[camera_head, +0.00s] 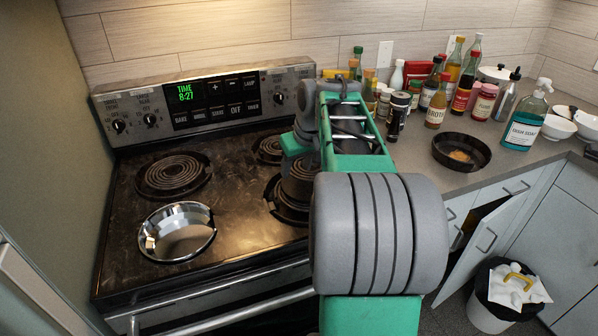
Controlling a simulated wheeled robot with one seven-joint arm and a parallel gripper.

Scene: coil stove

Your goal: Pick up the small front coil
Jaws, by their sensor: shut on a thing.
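The small front coil (299,184) is dark and ringed, at the front right burner of the stove, partly hidden by my arm. It appears raised above the dark drip pan (277,207). My gripper (300,162) is over this burner, at the coil, and shut on it. The fingertips are mostly hidden by my arm's links, so the exact grip is hard to see.
Bottles and a black pan (462,168) stand on the right counter. A cabinet door (470,240) hangs open.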

